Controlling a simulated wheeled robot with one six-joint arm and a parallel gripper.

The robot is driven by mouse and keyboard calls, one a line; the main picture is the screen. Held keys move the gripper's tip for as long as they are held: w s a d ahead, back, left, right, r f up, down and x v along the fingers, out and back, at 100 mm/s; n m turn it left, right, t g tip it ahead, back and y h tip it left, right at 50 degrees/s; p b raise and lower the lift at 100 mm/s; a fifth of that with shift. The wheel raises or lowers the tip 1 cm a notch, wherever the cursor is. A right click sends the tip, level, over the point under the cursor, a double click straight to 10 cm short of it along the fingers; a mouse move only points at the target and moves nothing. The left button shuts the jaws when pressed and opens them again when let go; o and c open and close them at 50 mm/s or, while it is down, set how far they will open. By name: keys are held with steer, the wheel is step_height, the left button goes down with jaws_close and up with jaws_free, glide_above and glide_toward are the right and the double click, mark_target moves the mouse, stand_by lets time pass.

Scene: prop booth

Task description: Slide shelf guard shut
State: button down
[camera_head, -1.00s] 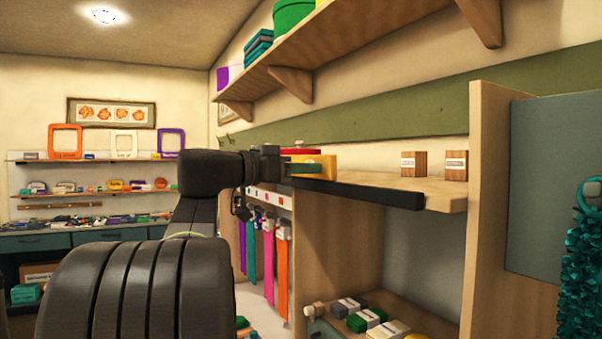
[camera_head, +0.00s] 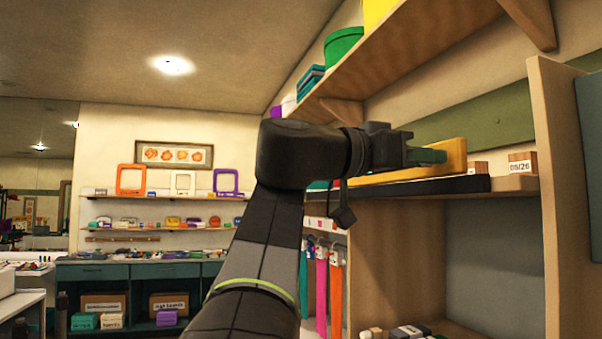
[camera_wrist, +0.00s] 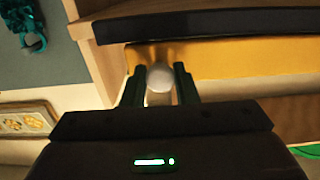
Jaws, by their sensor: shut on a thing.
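The shelf guard is a yellow panel (camera_head: 455,158) standing along the front of a wooden shelf, above a black rail (camera_head: 440,187). It also shows as a wide yellow strip in the wrist view (camera_wrist: 240,60). A pale round knob (camera_wrist: 160,77) is on the guard near its end. My gripper (camera_wrist: 159,88) has its two fingers on either side of the knob, shut on it. In the head view my gripper (camera_head: 428,156) is at the guard's face, and the knob is hidden there.
Two small wooden boxes sit on the shelf: one labelled box (camera_head: 522,162) right of the guard, another (camera_head: 478,168) partly hidden behind its end. An upright wooden panel (camera_head: 555,200) bounds the shelf at right. A higher shelf (camera_head: 420,70) runs above. Coloured strips (camera_head: 322,285) hang below left.

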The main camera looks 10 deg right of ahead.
steer(key=shift+s, duration=0.1)
steer(key=c, duration=1.5)
jaws_free()
steer(key=o, duration=0.4)
steer(key=shift+s, duration=0.2)
steer(key=shift+c, duration=0.2)
steer(key=shift+w, duration=0.1)
steer(key=s+a+b, duration=0.2)
steer(key=a, duration=1.1)
steer(key=shift+a, duration=0.35)
